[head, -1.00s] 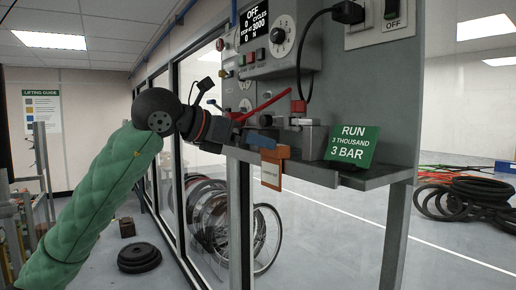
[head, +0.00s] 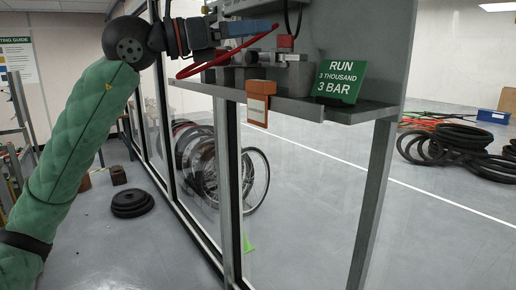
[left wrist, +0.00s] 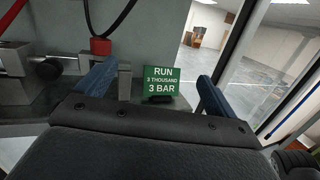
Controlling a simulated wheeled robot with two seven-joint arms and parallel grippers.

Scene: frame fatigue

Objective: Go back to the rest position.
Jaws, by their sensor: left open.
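My left gripper (head: 250,28), with blue fingers, is above the grey shelf (head: 345,106) at the top of the head view. In the left wrist view its two blue fingers stand wide apart (left wrist: 154,86) with nothing held between them. The green RUN sign (left wrist: 161,80) shows behind that gap, and it stands on the shelf in the head view (head: 340,82). My right gripper is in neither view.
A red hose (head: 205,70) curves close under my left gripper. Metal fittings (head: 290,72) sit on the shelf, and an orange tag (head: 258,103) hangs at its front edge. Glass panels and wheels (head: 205,165) stand beyond. Black discs (head: 132,203) lie on open floor.

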